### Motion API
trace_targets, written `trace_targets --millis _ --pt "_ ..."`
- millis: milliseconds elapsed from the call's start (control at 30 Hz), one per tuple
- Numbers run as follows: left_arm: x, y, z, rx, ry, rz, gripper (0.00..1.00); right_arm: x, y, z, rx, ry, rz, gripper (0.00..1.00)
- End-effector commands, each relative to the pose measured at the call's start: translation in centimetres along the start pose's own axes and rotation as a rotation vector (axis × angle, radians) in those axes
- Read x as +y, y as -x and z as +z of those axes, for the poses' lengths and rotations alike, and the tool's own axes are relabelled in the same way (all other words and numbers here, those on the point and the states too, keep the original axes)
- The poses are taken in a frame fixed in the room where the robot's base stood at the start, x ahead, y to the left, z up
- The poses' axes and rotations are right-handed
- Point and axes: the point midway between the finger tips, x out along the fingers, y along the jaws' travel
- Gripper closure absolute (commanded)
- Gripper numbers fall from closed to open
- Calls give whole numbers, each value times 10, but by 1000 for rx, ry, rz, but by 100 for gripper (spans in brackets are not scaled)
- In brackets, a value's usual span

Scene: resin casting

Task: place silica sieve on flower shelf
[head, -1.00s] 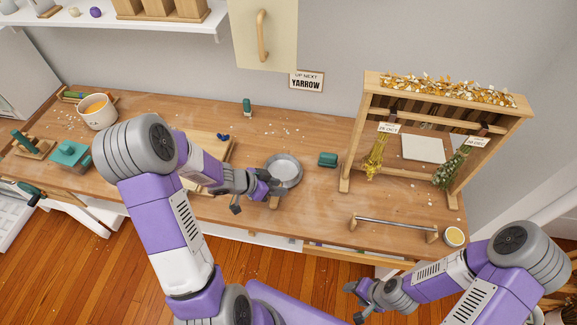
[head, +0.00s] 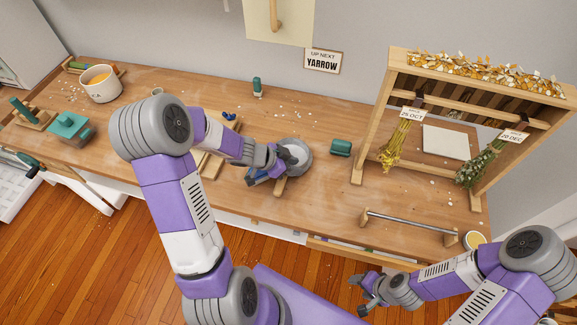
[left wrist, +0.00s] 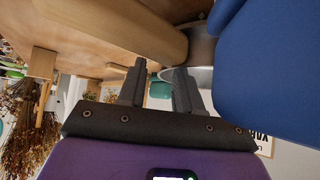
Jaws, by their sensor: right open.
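The silica sieve (head: 295,157), a round grey metal pan with a short wooden handle, lies on the workbench, handle toward the front edge. My left gripper (head: 263,168) is over its left side and hides part of it. In the left wrist view the fingers (left wrist: 160,82) are apart with nothing between them, beside a wooden piece that looks like the handle (left wrist: 110,25). The flower shelf (head: 371,130) is a wooden rack at the right with petals on top and bunches hanging below. My right gripper (head: 366,290) is open and empty, in front of the bench.
A blue object (left wrist: 270,70) fills the right of the left wrist view. A small green block (head: 341,148) lies between sieve and shelf. A metal bar on wooden posts (head: 411,225) and a yellow-filled cup (head: 475,240) stand at the front right. A teal box (head: 70,129) stands left.

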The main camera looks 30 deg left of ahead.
Motion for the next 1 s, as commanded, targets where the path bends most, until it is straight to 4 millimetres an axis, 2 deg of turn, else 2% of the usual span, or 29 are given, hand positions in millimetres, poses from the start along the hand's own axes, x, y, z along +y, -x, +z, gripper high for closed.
trace_targets --millis 233,467,1000 --pt "0 -3 -1 0 0 -1 66 0 -1 0 0 0 0 43" --pt "0 -3 -1 0 0 -1 100 0 -1 0 1 0 0 43" --pt "0 0 -3 -1 0 0 100 -1 2 0 0 0 0 43"
